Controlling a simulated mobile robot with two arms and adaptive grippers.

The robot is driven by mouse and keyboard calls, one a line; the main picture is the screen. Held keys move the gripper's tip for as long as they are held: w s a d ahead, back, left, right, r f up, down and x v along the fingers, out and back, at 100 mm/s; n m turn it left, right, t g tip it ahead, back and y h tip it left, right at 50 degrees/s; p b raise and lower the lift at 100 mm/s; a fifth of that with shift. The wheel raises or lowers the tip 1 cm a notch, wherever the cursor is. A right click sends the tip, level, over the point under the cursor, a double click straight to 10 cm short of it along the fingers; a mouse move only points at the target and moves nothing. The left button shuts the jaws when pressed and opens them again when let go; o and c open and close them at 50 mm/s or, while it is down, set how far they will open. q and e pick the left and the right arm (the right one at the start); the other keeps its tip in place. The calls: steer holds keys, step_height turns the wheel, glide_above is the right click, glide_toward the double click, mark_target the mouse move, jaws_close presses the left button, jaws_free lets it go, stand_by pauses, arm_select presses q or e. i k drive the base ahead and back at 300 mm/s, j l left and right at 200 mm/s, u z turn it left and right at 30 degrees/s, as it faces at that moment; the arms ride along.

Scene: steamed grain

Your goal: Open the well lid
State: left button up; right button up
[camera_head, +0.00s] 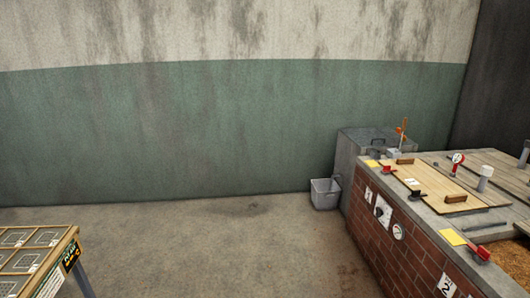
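A light wooden lid (428,184) lies flat on top of the brick structure (385,228) at the right. It looks closed over the opening beneath, which is hidden. It has two brown wooden handles, one at its far end (405,161) and one at its near end (456,199). I cannot tell for certain that this is the well lid. Neither of my grippers shows in the head view.
A grey metal box (370,142) stands behind the brick structure, with a grey bin (325,193) on the floor beside it. A red gauge (457,159) rises beside the lid. A table (32,262) is at lower left. The floor (220,245) between is clear.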

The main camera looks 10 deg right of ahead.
mark_target(368, 137)
steer(key=i+z, duration=0.1)
steer(key=i, duration=0.5)
steer(key=i+z, duration=0.15)
steer(key=i, duration=0.4)
steer(key=i+j+z, duration=0.1)
steer(key=i, duration=0.5)
steer(key=i+j+z, duration=0.1)
steer(key=i, duration=0.45)
steer(key=i+z, duration=0.15)
steer(key=i, duration=1.1)
steer(key=i+z, duration=0.2)
steer(key=i, duration=1.05)
